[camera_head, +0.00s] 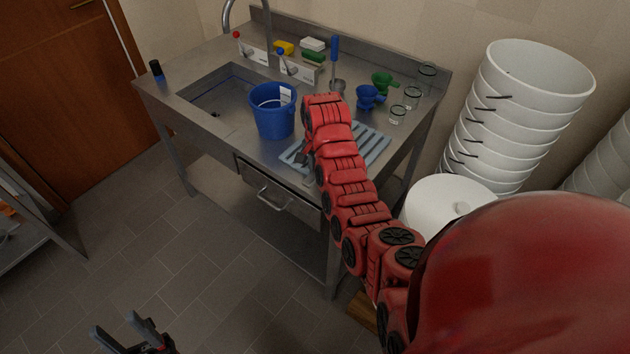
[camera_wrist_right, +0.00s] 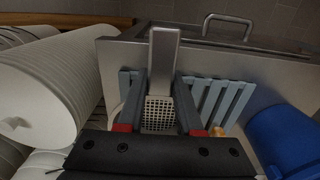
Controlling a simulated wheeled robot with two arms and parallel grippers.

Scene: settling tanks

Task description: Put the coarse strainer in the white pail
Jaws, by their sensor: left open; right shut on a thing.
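My right gripper (camera_wrist_right: 160,112) is shut on the coarse strainer, a grey metal piece with a flat handle (camera_wrist_right: 164,60) and a square-holed mesh (camera_wrist_right: 158,112). It is over the slatted rack at the counter's front; whether the strainer touches the rack is unclear. In the head view my right arm hides most of this gripper and the strainer. White pails (camera_head: 512,120) stand in a tall nested stack right of the counter; I cannot tell which is the task's pail. My left gripper (camera_head: 126,332) is open and empty, low over the floor, far from the counter.
The blue-grey rack (camera_head: 372,150) lies on the steel counter (camera_head: 215,62). A blue bucket (camera_head: 273,112) stands left of my right arm. Blue funnels (camera_head: 368,97), a green funnel (camera_head: 383,82) and glass jars (camera_head: 398,115) stand behind.

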